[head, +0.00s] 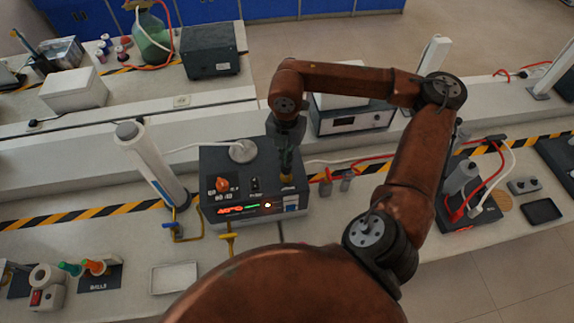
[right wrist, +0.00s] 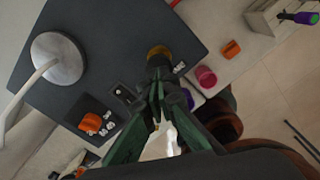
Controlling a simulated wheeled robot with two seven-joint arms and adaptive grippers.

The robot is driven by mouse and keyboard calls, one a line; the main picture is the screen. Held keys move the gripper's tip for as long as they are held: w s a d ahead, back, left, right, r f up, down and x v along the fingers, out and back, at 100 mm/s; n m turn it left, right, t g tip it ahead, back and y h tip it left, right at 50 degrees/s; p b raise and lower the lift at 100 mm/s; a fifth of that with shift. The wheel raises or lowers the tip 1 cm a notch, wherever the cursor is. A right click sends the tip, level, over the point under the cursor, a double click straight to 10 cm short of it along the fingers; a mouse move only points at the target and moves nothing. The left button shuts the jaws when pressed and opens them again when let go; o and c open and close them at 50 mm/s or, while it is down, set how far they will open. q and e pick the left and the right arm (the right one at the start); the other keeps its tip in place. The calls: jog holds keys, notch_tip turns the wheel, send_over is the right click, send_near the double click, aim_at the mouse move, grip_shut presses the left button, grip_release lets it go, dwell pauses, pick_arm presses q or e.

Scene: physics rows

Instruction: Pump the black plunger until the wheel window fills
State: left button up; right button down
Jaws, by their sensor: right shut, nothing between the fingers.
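A dark box-shaped device (head: 240,164) stands on the bench, with a red lit readout (head: 230,209), a short green bar beside it and a glowing lamp (head: 267,204) on its front. My right gripper (head: 287,165) points down over the device's right part, fingers shut and empty. In the right wrist view its fingertips (right wrist: 160,78) are right at a brass-coloured collar (right wrist: 158,51) with a dark top, seemingly the plunger. The fingers hide much of it, and I cannot tell whether they touch. I cannot make out a wheel window. My left gripper is not in view.
A round grey disc with a pale hose (head: 243,151) sits on the device's top. An orange knob (head: 222,184) is on its left part. A white column (head: 150,165) stands to the left.

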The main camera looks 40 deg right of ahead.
dwell(0.3)
jog(key=shift+r+p, duration=1.35)
jog(key=shift+r, duration=1.2)
